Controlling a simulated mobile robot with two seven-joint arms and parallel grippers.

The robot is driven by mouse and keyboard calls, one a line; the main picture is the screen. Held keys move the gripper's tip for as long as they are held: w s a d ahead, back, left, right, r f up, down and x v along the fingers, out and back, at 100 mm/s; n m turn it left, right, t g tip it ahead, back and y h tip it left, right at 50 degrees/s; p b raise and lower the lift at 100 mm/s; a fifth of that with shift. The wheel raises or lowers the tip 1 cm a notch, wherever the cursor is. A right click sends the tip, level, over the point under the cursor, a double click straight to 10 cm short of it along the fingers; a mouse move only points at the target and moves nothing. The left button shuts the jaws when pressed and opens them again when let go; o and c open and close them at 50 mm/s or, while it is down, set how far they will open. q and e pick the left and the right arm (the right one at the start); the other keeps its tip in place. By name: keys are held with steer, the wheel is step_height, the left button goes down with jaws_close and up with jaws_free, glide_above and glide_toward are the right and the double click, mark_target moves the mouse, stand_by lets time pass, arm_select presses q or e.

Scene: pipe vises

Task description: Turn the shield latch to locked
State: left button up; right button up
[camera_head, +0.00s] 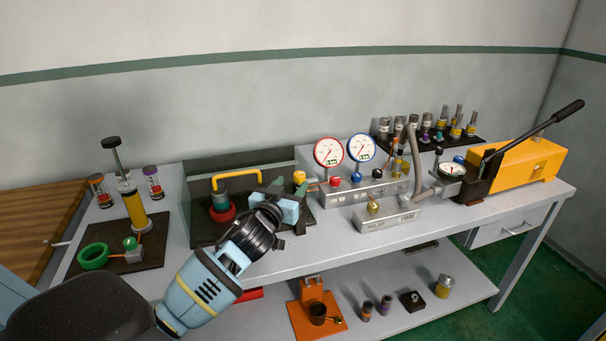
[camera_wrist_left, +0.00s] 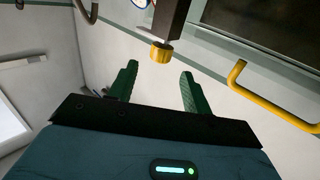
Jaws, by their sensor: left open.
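The shield is a dark panel with a yellow bar handle (camera_head: 237,180); the handle also shows at the right of the left wrist view (camera_wrist_left: 268,100). A yellow knob (camera_head: 299,176), which looks like the shield latch, sits at the shield's right end. In the left wrist view the knob (camera_wrist_left: 161,53) is under a dark block, just beyond the green fingertips. My left gripper (camera_head: 291,186) is open, close in front of the knob. Its fingers (camera_wrist_left: 159,74) are apart with nothing between them. I cannot tell the latch's exact angle. My right gripper is not in view.
A red fitting (camera_head: 221,212) stands under the shield. Red and blue gauges (camera_head: 328,152) on a grey manifold stand close right of my gripper. A yellow hand pump (camera_head: 520,163) is farther right. A pump stand (camera_head: 134,207) is at the left. The bench front is partly clear.

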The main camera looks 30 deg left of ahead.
mark_target(297, 177)
arm_select(q)
steer(key=shift+w+a, duration=0.2)
steer(key=shift+w, duration=0.9)
steer(key=shift+w+a, duration=0.25)
steer(key=shift+w, duration=0.85)
steer(key=shift+w+a, duration=0.2)
steer(key=shift+w, duration=0.9)
steer(key=c, duration=0.9)
